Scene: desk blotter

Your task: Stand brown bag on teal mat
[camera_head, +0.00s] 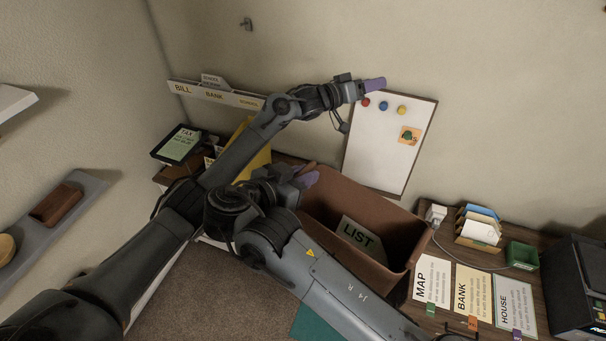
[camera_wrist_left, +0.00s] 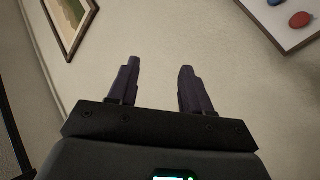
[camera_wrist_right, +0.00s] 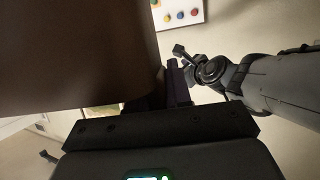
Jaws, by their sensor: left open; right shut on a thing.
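The brown bag (camera_head: 340,197) is open-topped and shows in the middle of the head view, its opening facing up toward the camera and slanting. A card marked LIST (camera_head: 360,237) is inside it. My right gripper (camera_head: 306,177) is shut on the bag's rim at its left end. In the right wrist view the bag (camera_wrist_right: 80,50) fills the upper left, by the fingers (camera_wrist_right: 170,85). My right arm hides the bag's bottom. The teal mat (camera_head: 316,326) shows only partly, below that arm. My left gripper (camera_head: 374,84) is open and empty, high before the whiteboard; its fingers (camera_wrist_left: 158,85) are apart.
The whiteboard (camera_head: 385,150) with magnets is on the wall behind. Right of the bag are MAP, BANK and HOUSE cards (camera_head: 468,290), a letter holder (camera_head: 480,226), a green box (camera_head: 522,256) and a dark machine (camera_head: 575,285). A TAX tray (camera_head: 183,145) stands left.

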